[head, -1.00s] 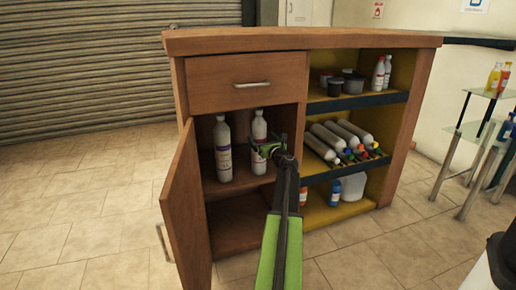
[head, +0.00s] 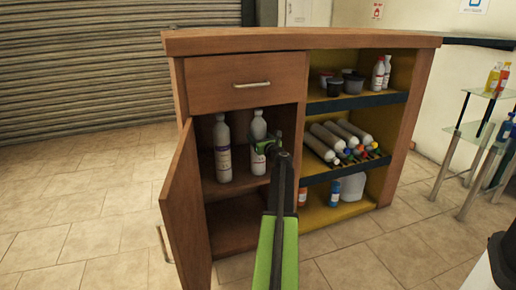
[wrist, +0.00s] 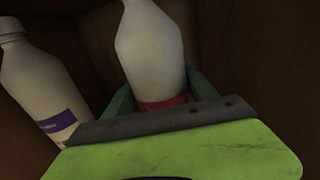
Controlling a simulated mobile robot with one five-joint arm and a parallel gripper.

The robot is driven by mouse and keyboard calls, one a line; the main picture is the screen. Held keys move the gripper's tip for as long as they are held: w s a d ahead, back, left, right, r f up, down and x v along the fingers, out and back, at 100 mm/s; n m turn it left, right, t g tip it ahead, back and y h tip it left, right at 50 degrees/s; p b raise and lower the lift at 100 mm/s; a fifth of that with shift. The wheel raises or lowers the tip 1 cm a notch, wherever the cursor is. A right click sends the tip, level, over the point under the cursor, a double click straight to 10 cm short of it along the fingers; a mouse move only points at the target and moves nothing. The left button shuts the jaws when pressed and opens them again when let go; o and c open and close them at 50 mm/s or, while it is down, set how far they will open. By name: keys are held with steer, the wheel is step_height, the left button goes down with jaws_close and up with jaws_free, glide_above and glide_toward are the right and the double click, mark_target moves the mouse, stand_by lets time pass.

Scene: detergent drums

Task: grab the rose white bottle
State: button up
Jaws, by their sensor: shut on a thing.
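The white bottle with a rose-red label (head: 258,127) stands upright on the shelf inside the open left cabinet compartment. In the wrist view, the bottle (wrist: 150,45) rises between my green fingers, and its red band shows just above the gripper's dark edge. My gripper (head: 262,146) is shut on the bottle around its middle. The bottle's lower part is hidden in the wrist view. A second white bottle with a purple label (head: 222,150) stands just to the left, apart from my gripper; it also shows in the wrist view (wrist: 38,85).
The cabinet door (head: 183,210) stands open on the left. A closed drawer (head: 225,85) is above the compartment. Right-hand shelves hold tubs, small bottles and several grey cylinders (head: 335,135). A glass side table (head: 470,131) stands at the far right. Floor in front is clear.

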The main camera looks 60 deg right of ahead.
jaws_close()
